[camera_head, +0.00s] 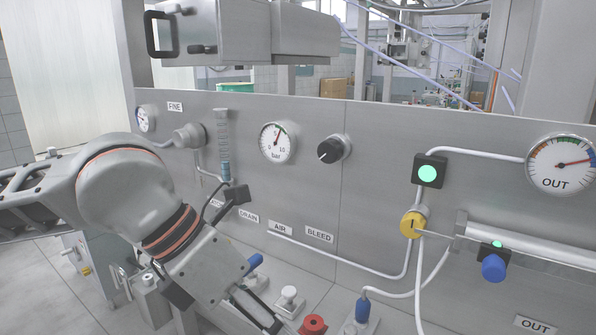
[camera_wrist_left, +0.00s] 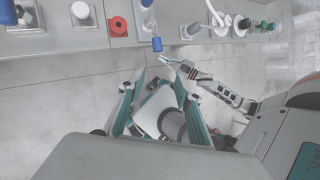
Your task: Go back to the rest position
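My left arm comes in from the left in the head view and reaches down across the lower panel. Its gripper (camera_head: 262,310) is near the bottom edge, beside the red knob (camera_head: 313,325), and its tips are partly cut off. In the left wrist view the two fingers of my left gripper (camera_wrist_left: 158,80) stand apart with nothing held between them, over the floor in front of the panel's ledge. Another slim gripper (camera_wrist_left: 180,65), apparently my right one, shows beyond them; its opening is too small to judge. My right arm is not in the head view.
The grey panel carries a round gauge (camera_head: 277,143), a black knob (camera_head: 333,149), a green lamp (camera_head: 429,171), a yellow valve (camera_head: 412,225) and the OUT gauge (camera_head: 560,164). A blue-capped part (camera_head: 362,310) stands on the ledge. Open floor (camera_wrist_left: 65,95) lies before it.

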